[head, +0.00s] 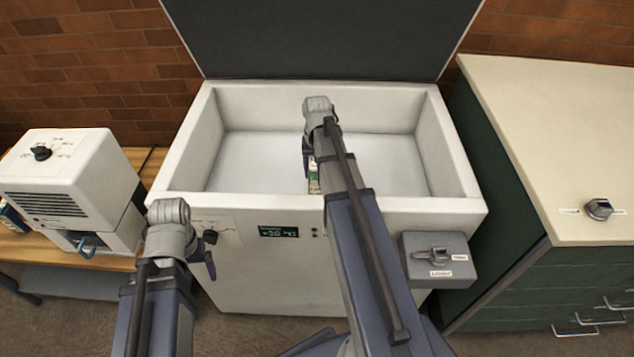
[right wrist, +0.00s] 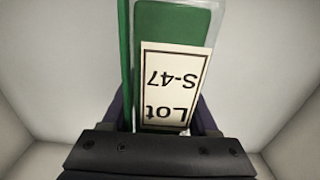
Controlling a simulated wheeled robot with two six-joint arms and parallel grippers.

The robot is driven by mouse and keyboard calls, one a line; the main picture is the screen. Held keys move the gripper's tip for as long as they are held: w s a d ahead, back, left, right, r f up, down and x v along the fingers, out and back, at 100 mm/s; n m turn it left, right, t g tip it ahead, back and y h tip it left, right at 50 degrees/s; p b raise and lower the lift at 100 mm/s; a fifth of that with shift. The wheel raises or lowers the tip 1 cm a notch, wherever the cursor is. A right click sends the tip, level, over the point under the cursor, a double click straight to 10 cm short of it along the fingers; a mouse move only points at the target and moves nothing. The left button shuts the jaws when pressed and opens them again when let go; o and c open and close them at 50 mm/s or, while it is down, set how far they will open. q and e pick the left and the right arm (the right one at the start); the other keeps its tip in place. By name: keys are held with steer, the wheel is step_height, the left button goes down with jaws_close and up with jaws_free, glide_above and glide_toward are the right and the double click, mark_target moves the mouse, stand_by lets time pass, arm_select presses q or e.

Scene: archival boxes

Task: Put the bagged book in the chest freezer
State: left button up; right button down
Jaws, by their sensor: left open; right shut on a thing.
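The chest freezer (head: 190,180) is white, with its dark lid (head: 320,40) standing open and its inside empty apart from what I hold. My right gripper (head: 308,148) reaches over the opening and is shut on the bagged book (right wrist: 176,35). The book is green, in a clear bag, with a white label reading "Lot S-47" upside down in the right wrist view. In the head view only a sliver of the book (head: 314,183) shows behind my right arm. I cannot tell whether it touches the freezer floor. My left gripper (head: 207,264) is open and empty before the freezer's front.
A white machine (head: 65,185) stands on a wooden table (head: 50,245) at the left. A green cabinet (head: 500,190) with a cream top stands close at the right. A grey switch box (head: 437,270) juts from the freezer's front right. The freezer's front has a green display (head: 279,232).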

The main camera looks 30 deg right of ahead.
mark_target(317, 170)
steer(key=shift+f+b, duration=1.8)
steer(key=shift+f, duration=0.05)
steer(key=shift+f, duration=0.2)
steer(key=shift+c, duration=0.8)
jaws_free()
steer(key=shift+r, duration=0.1)
step_height(317, 170, up, 12)
steer(key=p, duration=1.2)
steer(key=shift+r, duration=0.15)
